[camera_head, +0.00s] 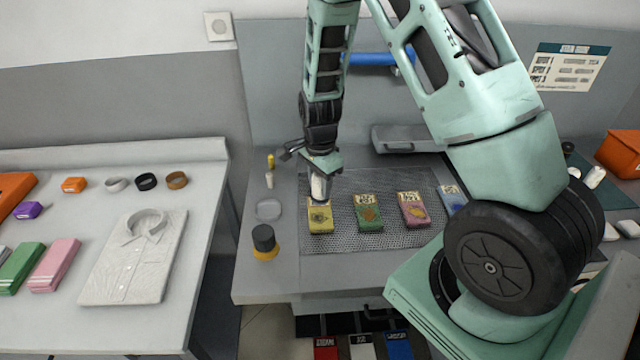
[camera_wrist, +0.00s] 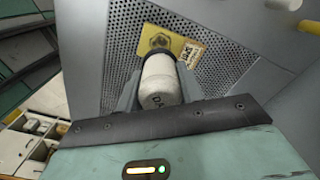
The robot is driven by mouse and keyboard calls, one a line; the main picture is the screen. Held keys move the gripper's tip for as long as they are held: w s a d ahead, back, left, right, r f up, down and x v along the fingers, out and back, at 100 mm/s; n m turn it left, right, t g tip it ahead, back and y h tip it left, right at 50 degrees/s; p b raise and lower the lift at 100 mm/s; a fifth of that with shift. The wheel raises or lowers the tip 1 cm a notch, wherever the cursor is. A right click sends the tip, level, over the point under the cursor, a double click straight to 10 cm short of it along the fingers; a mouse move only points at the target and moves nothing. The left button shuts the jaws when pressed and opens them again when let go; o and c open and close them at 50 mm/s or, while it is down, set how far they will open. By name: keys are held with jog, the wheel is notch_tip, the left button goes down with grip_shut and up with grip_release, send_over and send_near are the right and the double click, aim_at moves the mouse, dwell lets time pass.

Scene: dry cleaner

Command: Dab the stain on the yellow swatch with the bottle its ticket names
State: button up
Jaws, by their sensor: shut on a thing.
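The yellow swatch (camera_head: 320,222) lies at the left end of a row of swatches on a perforated grey plate (camera_head: 370,240). It bears a darker stain and a paper ticket (camera_head: 318,202) at its far edge; the ticket's writing is too small to read. Swatch (camera_wrist: 157,42) and ticket (camera_wrist: 193,53) also show in the wrist view. My gripper (camera_head: 319,178) is shut on an off-white bottle (camera_wrist: 160,88) with a dark collar and partly hidden dark lettering. The bottle (camera_head: 319,188) points down over the swatch's ticket end. I cannot tell whether its tip touches.
Green (camera_head: 367,215), pink (camera_head: 413,212) and blue (camera_head: 452,200) swatches lie to the right. A dark-topped yellow jar (camera_head: 264,243) and a round grey dish (camera_head: 268,209) stand left of the plate. A side table (camera_head: 130,325) holds a folded shirt.

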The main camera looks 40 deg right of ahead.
aim_at(320, 200)
jog(key=shift+f+b, duration=2.4)
jog(key=shift+f, duration=0.6)
jog(key=shift+f+b, duration=0.3)
jog(key=shift+f, duration=0.25)
notch_tip(320, 200, up, 7)
jog(key=p, duration=0.6)
jog(key=shift+r, duration=0.1)
dwell(0.4)
